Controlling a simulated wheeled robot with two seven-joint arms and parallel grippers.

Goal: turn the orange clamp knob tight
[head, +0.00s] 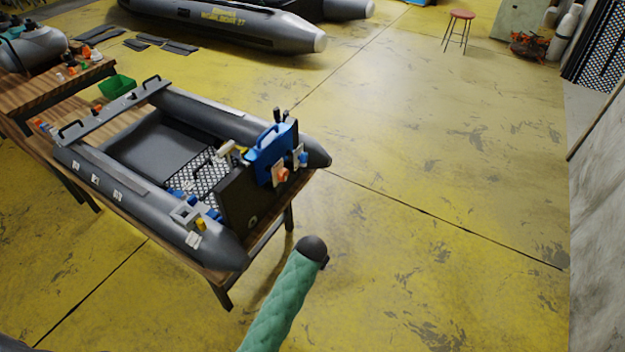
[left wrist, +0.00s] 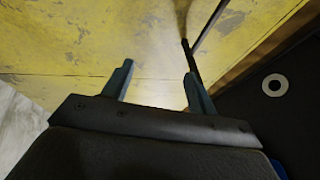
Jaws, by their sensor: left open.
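The orange clamp knob (head: 282,174) is small and sits on a pale clamp plate below the blue outboard unit (head: 268,150). This unit is mounted on the dark transom (head: 240,200) of a grey inflatable boat (head: 207,243). In the left wrist view my left gripper (left wrist: 158,82) is open, with nothing between its two blue-grey fingers. Yellow floor shows beyond them. A dark panel with a pale ring (left wrist: 275,85) is at the right of that view, apart from the fingers. The knob cannot be made out there. My right gripper is not in view.
The boat rests on a wooden table (head: 208,274). Blue and yellow fittings (head: 201,224) sit near the boat's front tube. A green bin (head: 117,86) is behind it. Another larger boat (head: 225,22) lies at the back. The floor to the right is clear up to a pale wall (head: 600,220).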

